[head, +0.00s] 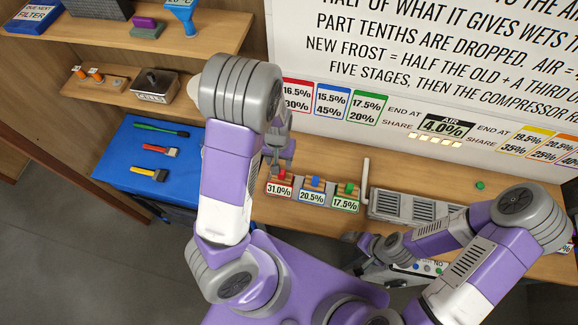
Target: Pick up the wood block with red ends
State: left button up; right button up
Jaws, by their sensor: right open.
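The wood block with red ends (280,175) sits in the leftmost slot of a grey rack, above the 31.0% label. My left gripper (277,165) points down at that block, close above or touching it; I cannot tell which. The arm partly hides its fingers, and whether they are apart is unclear. My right gripper (362,252) is open, low in front of the bench and right of the labelled rack.
Blocks with blue (314,183) and green ends (347,189) stand beside the red one. A pale upright post (364,178) and a grey vented unit (400,207) are to the right. A blue table (130,172) with brushes is at left.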

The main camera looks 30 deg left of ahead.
aim_at(281, 182)
pick_arm(q)
jog(key=f, duration=0.4)
jog(key=d+f, duration=0.1)
jog(key=f, duration=0.1)
jog(key=shift+s+f+b, duration=0.2)
jog(key=shift+s+b, duration=0.15)
jog(key=shift+s, duration=0.05)
jog(key=shift+w+f, duration=0.1)
jog(key=shift+f, duration=0.4)
grip_shut()
